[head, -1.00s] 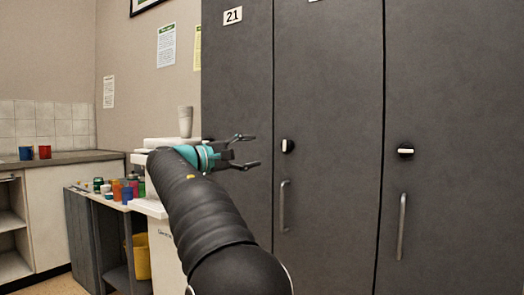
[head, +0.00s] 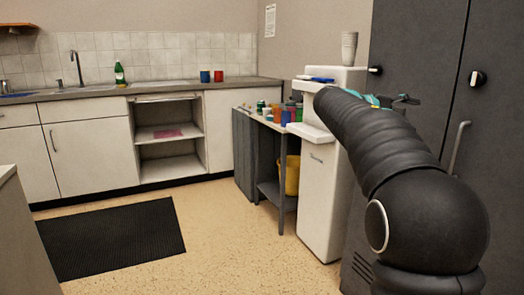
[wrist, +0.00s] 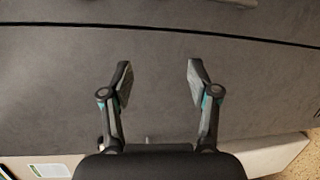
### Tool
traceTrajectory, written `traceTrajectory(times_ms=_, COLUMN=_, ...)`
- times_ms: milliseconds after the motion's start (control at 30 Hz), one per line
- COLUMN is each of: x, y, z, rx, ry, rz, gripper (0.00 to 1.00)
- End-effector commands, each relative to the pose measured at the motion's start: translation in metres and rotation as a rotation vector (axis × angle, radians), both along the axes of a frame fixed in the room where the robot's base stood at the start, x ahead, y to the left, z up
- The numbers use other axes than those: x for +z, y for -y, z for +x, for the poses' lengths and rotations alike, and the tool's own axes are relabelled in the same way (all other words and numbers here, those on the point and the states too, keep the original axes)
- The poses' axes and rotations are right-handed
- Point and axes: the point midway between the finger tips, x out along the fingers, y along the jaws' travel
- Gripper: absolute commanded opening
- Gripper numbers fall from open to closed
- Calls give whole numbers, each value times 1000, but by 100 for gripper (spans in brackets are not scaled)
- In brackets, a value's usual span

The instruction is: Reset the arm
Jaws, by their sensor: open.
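My gripper (wrist: 158,84) is open and empty in the wrist view, its two fingers apart in front of a dark grey locker surface (wrist: 62,75). In the head view my gripper (head: 408,100) shows small at the end of my arm, partly hidden behind it. My black arm reaches up and away from the lower right, in front of the grey lockers (head: 425,55).
A white water dispenser (head: 322,190) with cups stands left of my arm. Beside it is a shelf unit with jars (head: 276,112) and a yellow bin (head: 290,175). A kitchen counter (head: 150,88) runs along the back. The floor (head: 215,235) and black mat (head: 112,240) are clear.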

Motion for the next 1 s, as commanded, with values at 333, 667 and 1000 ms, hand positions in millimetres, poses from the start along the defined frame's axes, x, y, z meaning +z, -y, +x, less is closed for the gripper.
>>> traceTrajectory(times_ms=333, x=-178, y=-76, z=-74, rx=117, ry=28, rz=659, gripper=61)
traceTrajectory(times_ms=667, x=-258, y=-169, z=-198, rx=62, ry=175, rz=1145, gripper=61)
traceTrajectory(times_ms=1000, x=-299, y=-229, z=-308, rx=8, ry=313, rz=1437, gripper=61)
